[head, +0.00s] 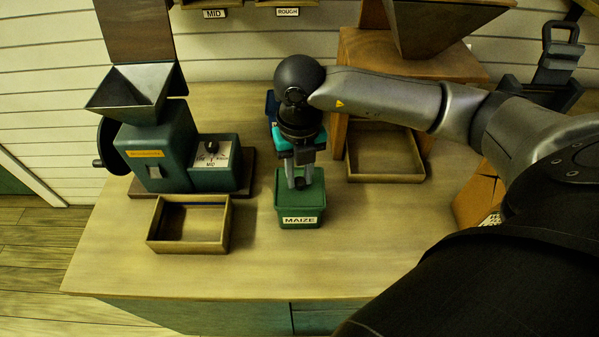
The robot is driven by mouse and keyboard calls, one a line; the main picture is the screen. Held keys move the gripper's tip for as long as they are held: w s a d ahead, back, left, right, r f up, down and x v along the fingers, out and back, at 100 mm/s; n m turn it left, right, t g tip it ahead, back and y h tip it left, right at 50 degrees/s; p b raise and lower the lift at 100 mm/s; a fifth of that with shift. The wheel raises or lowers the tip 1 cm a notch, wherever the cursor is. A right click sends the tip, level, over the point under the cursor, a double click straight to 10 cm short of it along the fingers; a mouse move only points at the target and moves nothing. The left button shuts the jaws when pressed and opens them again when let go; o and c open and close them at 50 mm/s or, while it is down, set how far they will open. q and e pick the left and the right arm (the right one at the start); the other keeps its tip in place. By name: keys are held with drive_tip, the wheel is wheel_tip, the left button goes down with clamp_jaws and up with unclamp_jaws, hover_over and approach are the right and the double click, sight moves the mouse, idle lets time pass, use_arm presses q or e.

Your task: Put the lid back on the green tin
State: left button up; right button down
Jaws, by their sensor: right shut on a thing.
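The green tin (299,212) stands on the wooden worktop and has a white "MAIZE" label on its front. A green lid (282,185) with a dark knob (299,182) shows at the tin's top. The lid looks level; from this view I cannot tell whether it rests fully on the rim or sits just above it. My right gripper (300,180) points down from above the tin, its fingers shut on the lid's knob. The gripper hides the back of the lid. My left gripper is not in view.
A green grinder (158,150) with a metal hopper stands at left, with an open wooden tray (190,243) before it. Another open tray (385,172) lies at right under a wooden hopper stand (365,62). A blue item (271,105) is partly hidden behind my gripper. The front worktop is clear.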

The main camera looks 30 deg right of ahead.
sight(300, 180)
drive_tip(key=c, duration=0.6)
unclamp_jaws()
drive_tip(key=shift+o, duration=0.3)
drive_tip(key=o, duration=0.4)
drive_tip(key=shift+r, duration=0.15)
drive_tip(key=shift+r+p, duration=2.65)
drive_tip(key=shift+r, duration=0.75)
clamp_jaws()
